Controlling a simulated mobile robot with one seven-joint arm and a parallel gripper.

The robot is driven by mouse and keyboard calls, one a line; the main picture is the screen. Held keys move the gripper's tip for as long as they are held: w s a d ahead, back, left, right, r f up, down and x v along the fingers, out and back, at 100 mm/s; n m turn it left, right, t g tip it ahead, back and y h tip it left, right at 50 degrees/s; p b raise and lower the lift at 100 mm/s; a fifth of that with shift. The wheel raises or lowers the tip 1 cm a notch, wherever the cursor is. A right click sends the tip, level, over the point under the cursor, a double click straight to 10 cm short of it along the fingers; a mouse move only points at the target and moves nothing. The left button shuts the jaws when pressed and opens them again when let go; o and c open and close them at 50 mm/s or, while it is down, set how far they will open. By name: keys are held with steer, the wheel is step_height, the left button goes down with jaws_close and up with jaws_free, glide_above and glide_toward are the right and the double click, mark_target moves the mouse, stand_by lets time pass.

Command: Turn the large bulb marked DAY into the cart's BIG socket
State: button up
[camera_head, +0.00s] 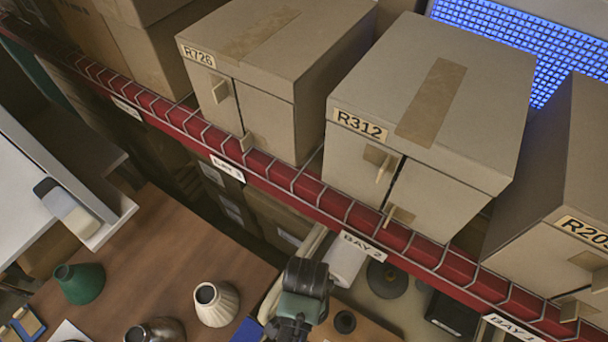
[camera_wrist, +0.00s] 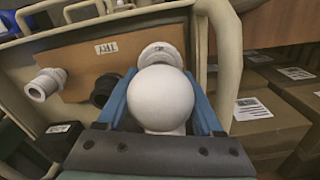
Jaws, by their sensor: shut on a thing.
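My gripper (camera_wrist: 161,100) has blue fingers, shut on a large round white bulb (camera_wrist: 163,98) in the middle of the wrist view. No DAY mark shows on the side I see. A white ring-shaped socket (camera_wrist: 160,52) stands on the cart (camera_wrist: 30,62) just beyond the bulb. The bulb covers its near part, and I cannot tell whether they touch. No BIG label is readable. In the head view my gripper (camera_head: 300,300) is at the bottom centre over the cart's edge; its fingertips and the bulb are hidden there.
A red shelf edge (camera_head: 255,165) with cartons runs behind. Left, a wooden table (camera_head: 190,250) holds a green shade (camera_head: 80,284) and a cream shade (camera_head: 216,304).

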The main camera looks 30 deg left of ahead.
steer(key=shift+s+f+m, duration=0.1)
steer(key=shift+m, duration=0.2)
